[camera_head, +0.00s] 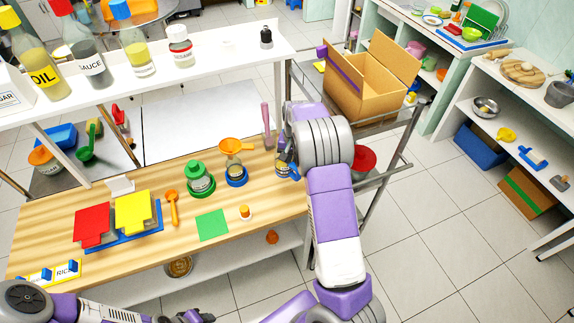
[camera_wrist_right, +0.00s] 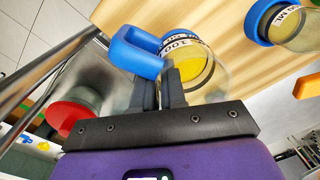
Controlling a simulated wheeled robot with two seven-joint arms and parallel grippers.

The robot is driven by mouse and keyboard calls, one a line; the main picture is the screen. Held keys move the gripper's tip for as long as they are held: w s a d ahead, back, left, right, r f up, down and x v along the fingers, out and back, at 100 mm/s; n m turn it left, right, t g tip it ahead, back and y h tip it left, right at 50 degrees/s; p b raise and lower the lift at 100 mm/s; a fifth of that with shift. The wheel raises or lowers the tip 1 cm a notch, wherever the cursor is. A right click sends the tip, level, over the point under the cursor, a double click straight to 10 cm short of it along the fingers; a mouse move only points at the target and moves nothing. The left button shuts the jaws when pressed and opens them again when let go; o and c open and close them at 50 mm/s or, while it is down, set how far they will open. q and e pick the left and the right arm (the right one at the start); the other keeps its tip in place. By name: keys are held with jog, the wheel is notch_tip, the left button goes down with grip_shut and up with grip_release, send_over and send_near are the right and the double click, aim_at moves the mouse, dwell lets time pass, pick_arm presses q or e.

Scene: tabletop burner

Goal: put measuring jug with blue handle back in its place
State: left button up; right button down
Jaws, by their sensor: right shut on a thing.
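In the head view the jug (camera_head: 283,165) is at the right end of the wooden counter, partly hidden by my right arm. I cannot tell whether it touches the counter. My left gripper (camera_head: 194,317) is at the bottom edge of the head view, away from the jug; its jaws are unclear.
A glass vessel on a blue base (camera_head: 237,180) with an orange funnel (camera_head: 236,145) stands left of the jug. A green-based vessel (camera_head: 199,182), green square (camera_head: 212,225) and small orange-topped item (camera_head: 245,212) are nearby. A white shelf (camera_head: 190,72) with bottles runs behind.

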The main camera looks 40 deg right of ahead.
jog(key=shift+f, duration=3.9)
jog(key=shift+f, duration=0.6)
jog(key=c, duration=1.1)
grip_release()
jog(key=shift+o, duration=0.3)
jog(key=o, duration=0.5)
jog(key=shift+r, duration=0.1)
